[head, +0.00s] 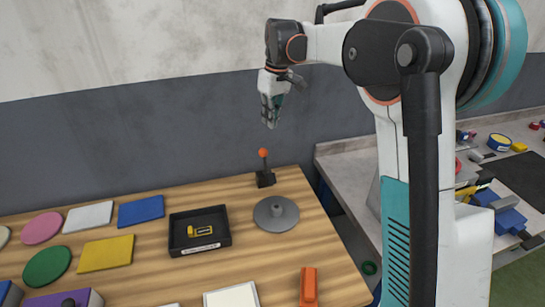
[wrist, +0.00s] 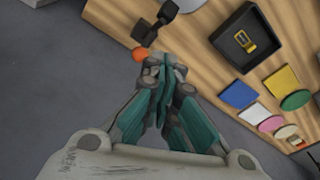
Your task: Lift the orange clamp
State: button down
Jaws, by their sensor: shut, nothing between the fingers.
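An orange object (head: 309,287), which looks like the orange clamp, lies at the front edge of the wooden table in the head view, partly cut off by the frame. I do not make it out in the wrist view. My gripper (head: 271,122) is shut and empty, pointing down, high above the table's back edge and well away from the orange object. Its closed fingers also show in the wrist view (wrist: 165,65).
A joystick with an orange ball (head: 263,153) stands on the wooden table (head: 160,262) at the back, near a grey round turntable (head: 276,214). A black tray (head: 176,239) holds a yellow piece. Several coloured plates lie left. A cluttered second table (head: 345,165) stands right.

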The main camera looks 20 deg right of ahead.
jog(key=s+r+m+t, duration=0.15)
jog(key=s+r, duration=0.25)
jog(key=s, duration=0.6)
jog(key=s+a+f+m+t, duration=0.1)
jog(key=s+f+m+t, duration=0.15)
jog(key=s, duration=0.65)
jog(key=s+f+m+t, duration=0.2)
jog(key=s+f+m, duration=0.15)
jog(key=s, duration=0.65)
jog(key=w+f+m+t, duration=0.2)
jog(key=w+f+m, duration=0.2)
jog(key=w, duration=0.6)
jog(key=w+d+f+m+t+b, duration=0.1)
jog(key=w+f+m, duration=0.4)
jog(key=w, duration=0.6)
jog(key=w+d+f+m+t+b, duration=0.1)
jog(key=w+f+m+t, duration=0.2)
jog(key=w, duration=0.7)
notch_tip(320, 180, down, 3)
jog(key=shift+w+d+r+m+y, duration=0.1)
jog(key=shift+w+d+m+y, duration=0.25)
jog(key=shift+m, duration=0.5)
